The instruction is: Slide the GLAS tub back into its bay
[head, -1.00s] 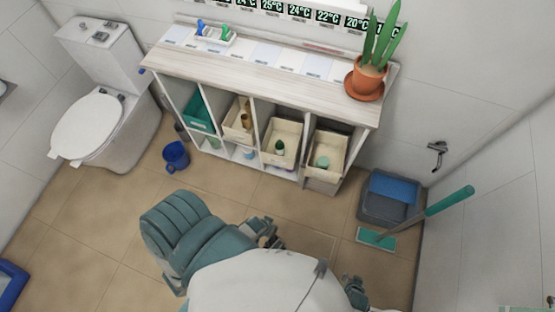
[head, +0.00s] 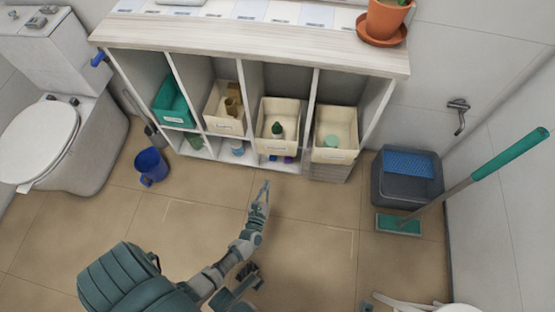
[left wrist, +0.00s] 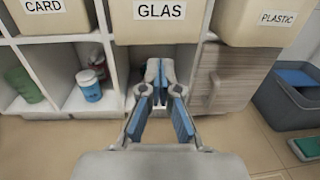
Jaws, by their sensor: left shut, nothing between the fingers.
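The GLAS tub (head: 278,147) is cream, open-topped and holds a dark green item. It sits in a cart bay between the CARD tub (head: 224,125) and the PLASTIC tub (head: 333,155), its front standing out toward me. Its GLAS label shows at the top of the left wrist view (left wrist: 160,32). My left gripper (head: 264,186) is shut and empty, reaching toward the cart below the tub's front. In the left wrist view its fingertips (left wrist: 160,70) meet just below the tub; I cannot tell whether they touch it. I cannot make out my right gripper.
A teal tub (head: 173,110) is in the left bay. Lower shelves hold small containers. A blue bucket (head: 151,165) and toilet (head: 40,140) stand left. A grey bin (head: 405,185) and green-handled mop (head: 500,160) stand right. Floor before the cart is mostly clear.

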